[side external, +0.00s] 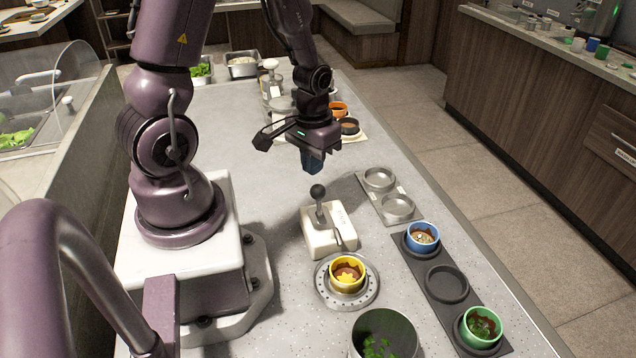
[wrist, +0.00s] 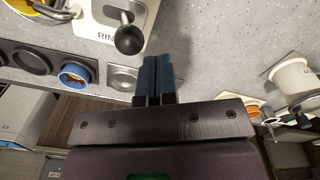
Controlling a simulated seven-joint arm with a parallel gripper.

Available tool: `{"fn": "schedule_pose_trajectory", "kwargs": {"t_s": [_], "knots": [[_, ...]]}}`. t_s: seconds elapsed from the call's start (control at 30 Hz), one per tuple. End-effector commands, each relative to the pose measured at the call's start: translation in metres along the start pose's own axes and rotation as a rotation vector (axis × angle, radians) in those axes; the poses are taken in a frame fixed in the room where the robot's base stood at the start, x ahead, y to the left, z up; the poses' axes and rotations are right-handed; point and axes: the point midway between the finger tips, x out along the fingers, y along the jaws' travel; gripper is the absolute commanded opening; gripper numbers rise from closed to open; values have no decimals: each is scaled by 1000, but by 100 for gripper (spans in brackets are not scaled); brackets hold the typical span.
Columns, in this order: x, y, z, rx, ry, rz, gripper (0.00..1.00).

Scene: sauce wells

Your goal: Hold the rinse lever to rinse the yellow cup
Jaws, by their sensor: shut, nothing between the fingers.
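The rinse lever (side external: 318,193) is a dark ball-topped stick standing on a white base box (side external: 328,237). The yellow cup (side external: 347,275) sits upright on a round metal rinse plate (side external: 322,291) in front of the box, with reddish-brown sauce and a yellow patch inside. My gripper (side external: 313,168) is shut and empty, above and a little behind the lever knob, apart from it. In the wrist view, the shut fingers (wrist: 154,70) point toward the counter beside the lever's black knob (wrist: 129,40). Part of the yellow cup (wrist: 22,8) shows at the top left corner.
A dark tray (side external: 436,312) right of the plate holds a blue cup (side external: 422,236), an empty well and a green cup (side external: 481,325). A grey tray (side external: 369,205) has two empty wells. A metal pot (side external: 384,320) with greens stands in front. An orange cup (side external: 338,108) is farther back.

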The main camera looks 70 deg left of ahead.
Motion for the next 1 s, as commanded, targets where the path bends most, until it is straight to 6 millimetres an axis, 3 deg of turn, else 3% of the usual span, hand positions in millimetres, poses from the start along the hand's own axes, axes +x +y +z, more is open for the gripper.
{"fn": "schedule_pose_trajectory", "kwargs": {"t_s": [0.23, 1.0], "knots": [[2, 0, 0, 0, -1, 0, 0], [40, 0, 0, 0, 0, 0, 0]]}}
